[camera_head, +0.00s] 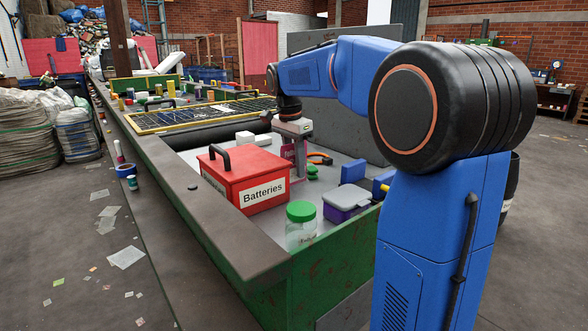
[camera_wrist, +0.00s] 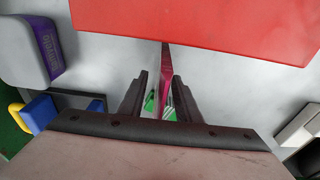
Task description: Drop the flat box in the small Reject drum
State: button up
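My gripper (camera_head: 297,158) points down at the belt bed just behind the red Batteries box. In the wrist view, my gripper's two dark fingers (camera_wrist: 160,95) are apart. A thin magenta item (camera_wrist: 165,68), seen edge-on and apparently the flat box, stands between them with gaps at both sides. The magenta item (camera_head: 287,152) also shows beside the fingers in the head view, partly hidden. A dark drum (camera_head: 513,183) shows at the right behind my arm. It is mostly hidden, and I cannot read its label.
The red Batteries box (camera_head: 245,180) is close in front of my gripper. A grey-purple box (camera_head: 347,201), a green-lidded jar (camera_head: 301,228) and a blue block (camera_head: 353,171) stand nearby. The belt's raised side edge (camera_head: 207,215) runs along the left.

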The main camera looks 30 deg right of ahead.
jog(key=shift+f, duration=0.35)
dwell(0.6)
grip_shut()
